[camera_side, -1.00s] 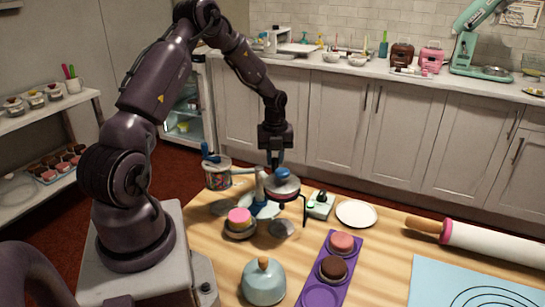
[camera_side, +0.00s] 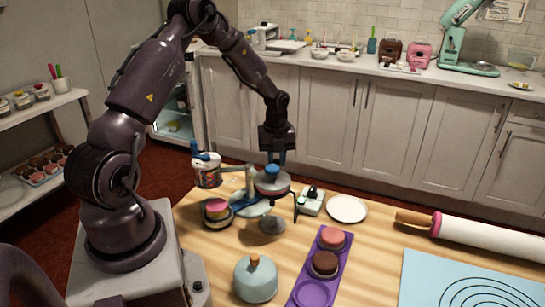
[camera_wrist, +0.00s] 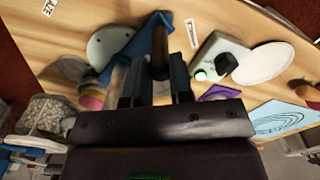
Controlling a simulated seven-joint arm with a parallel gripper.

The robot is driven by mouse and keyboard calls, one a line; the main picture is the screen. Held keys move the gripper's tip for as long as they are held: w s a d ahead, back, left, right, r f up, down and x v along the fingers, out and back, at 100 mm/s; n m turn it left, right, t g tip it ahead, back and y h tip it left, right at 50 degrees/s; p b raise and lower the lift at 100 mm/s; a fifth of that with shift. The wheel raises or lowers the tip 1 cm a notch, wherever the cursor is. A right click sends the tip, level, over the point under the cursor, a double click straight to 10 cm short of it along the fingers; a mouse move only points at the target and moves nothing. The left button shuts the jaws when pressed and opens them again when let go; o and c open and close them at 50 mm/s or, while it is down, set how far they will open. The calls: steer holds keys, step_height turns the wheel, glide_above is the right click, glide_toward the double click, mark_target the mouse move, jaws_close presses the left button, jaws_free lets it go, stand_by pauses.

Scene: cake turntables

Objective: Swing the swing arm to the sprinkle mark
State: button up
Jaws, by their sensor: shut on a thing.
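The swing arm, a blue bar (camera_side: 245,204), crosses the pale round base (camera_side: 268,207) beside an upright grey post. In the wrist view the blue bar (camera_wrist: 135,47) lies over the base (camera_wrist: 103,42). My gripper (camera_side: 275,160) is over the right side of this assembly, at a blue-capped dark round piece (camera_side: 272,184). In the wrist view my gripper (camera_wrist: 155,85) is shut around a dark upright handle (camera_wrist: 158,48) at the bar. I cannot make out which mark is the sprinkle mark.
A sprinkle jar (camera_side: 207,172) stands behind left. A pale box with a black knob (camera_side: 311,201) and a white plate (camera_side: 347,208) are to the right. A grey disc (camera_side: 272,226), a domed lid (camera_side: 256,279) and a purple tray (camera_side: 322,268) are in front. White labels (camera_wrist: 192,32) lie on the table.

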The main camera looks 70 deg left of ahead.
steer(key=shift+d, duration=0.5)
steer(key=shift+w+d, duration=0.1)
steer(key=shift+d, duration=1.3)
steer(key=shift+d+f, duration=0.1)
steer(key=shift+d, duration=0.55)
steer(key=o, duration=0.7)
